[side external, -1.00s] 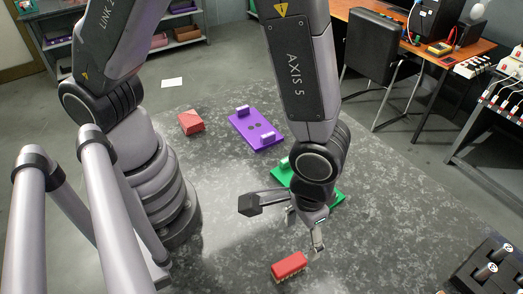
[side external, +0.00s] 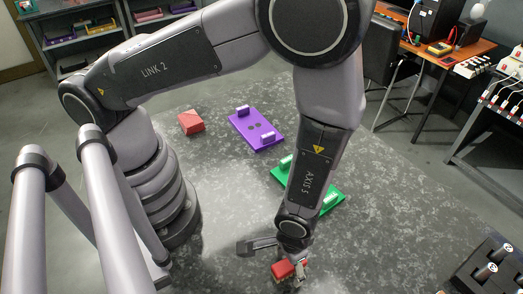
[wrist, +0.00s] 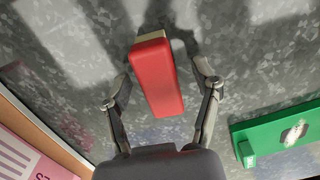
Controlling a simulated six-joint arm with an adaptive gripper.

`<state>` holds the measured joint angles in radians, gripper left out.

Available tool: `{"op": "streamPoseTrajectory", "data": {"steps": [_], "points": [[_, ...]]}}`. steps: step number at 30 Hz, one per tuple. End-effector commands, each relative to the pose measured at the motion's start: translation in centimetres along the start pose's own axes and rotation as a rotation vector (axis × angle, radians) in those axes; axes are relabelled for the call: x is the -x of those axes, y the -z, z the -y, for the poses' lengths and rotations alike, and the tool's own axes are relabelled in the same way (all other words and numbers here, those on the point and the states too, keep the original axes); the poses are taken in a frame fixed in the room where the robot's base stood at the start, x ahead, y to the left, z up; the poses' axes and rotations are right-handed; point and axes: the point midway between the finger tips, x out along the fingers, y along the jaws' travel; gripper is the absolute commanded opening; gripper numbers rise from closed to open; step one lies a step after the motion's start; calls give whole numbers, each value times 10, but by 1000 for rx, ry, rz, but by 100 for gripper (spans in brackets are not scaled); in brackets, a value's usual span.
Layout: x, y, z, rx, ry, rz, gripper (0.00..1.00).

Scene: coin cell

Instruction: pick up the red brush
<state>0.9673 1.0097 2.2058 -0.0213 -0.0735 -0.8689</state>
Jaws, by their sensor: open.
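The red brush (side external: 283,270) lies on the grey speckled table, with its red back up. In the wrist view the brush (wrist: 157,78) lies between the two fingers, with a gap on each side, and a pale strip of its underside shows at its far end. My gripper (wrist: 161,84) is open, pointing down with its fingers on either side of the brush. In the side view my gripper (side external: 293,268) is right at the brush and partly covers it. The exact height of the fingertips is hard to tell.
A green plate (side external: 332,196) and a purple plate (side external: 257,130) with small blocks lie farther back. A red block (side external: 191,122) sits near my base. A black rack (side external: 487,268) stands at the lower right.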

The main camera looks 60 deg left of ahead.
Motion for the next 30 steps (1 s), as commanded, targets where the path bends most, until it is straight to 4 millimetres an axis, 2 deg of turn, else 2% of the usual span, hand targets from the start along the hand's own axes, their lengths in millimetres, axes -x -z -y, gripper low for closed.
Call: {"op": "streamPoseTrajectory", "data": {"steps": [5, 6, 20, 30], "points": [[0, 0, 0, 1, -1, -1, 63], [0, 0, 0, 1, -1, -1, 60], [0, 0, 0, 1, 0, 0, 0], [4, 0, 0, 1, -1, -1, 0]]}}
